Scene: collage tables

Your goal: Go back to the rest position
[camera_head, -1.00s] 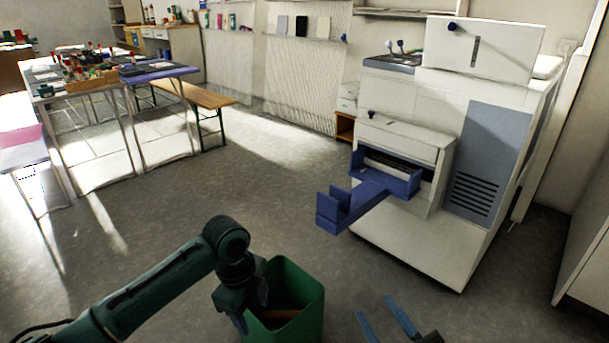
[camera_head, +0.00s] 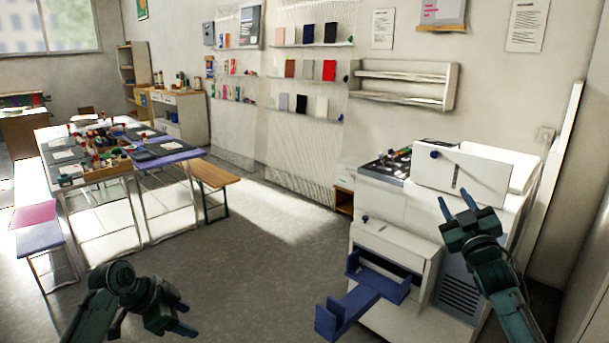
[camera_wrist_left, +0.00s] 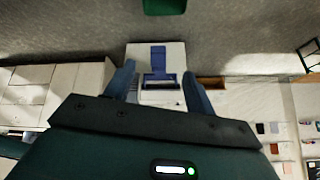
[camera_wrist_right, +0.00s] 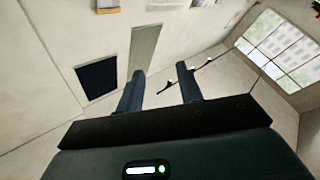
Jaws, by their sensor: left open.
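My left gripper (camera_head: 184,318) is low at the bottom left of the head view, over the floor. Its two blue fingers are apart in the left wrist view (camera_wrist_left: 160,85), with nothing between them but the distant machine. My right gripper (camera_head: 457,200) is raised at the right of the head view, pointing up, in front of the white machine in the picture. Its fingers are spread and empty in the right wrist view (camera_wrist_right: 160,88), which looks towards walls and a window.
A white machine (camera_head: 390,240) with a blue tray (camera_head: 350,310) sticking out stands ahead right. A green bin (camera_wrist_left: 164,6) shows at the top of the left wrist view. Tables (camera_head: 150,205) and a bench (camera_head: 215,177) stand left. The middle floor is open.

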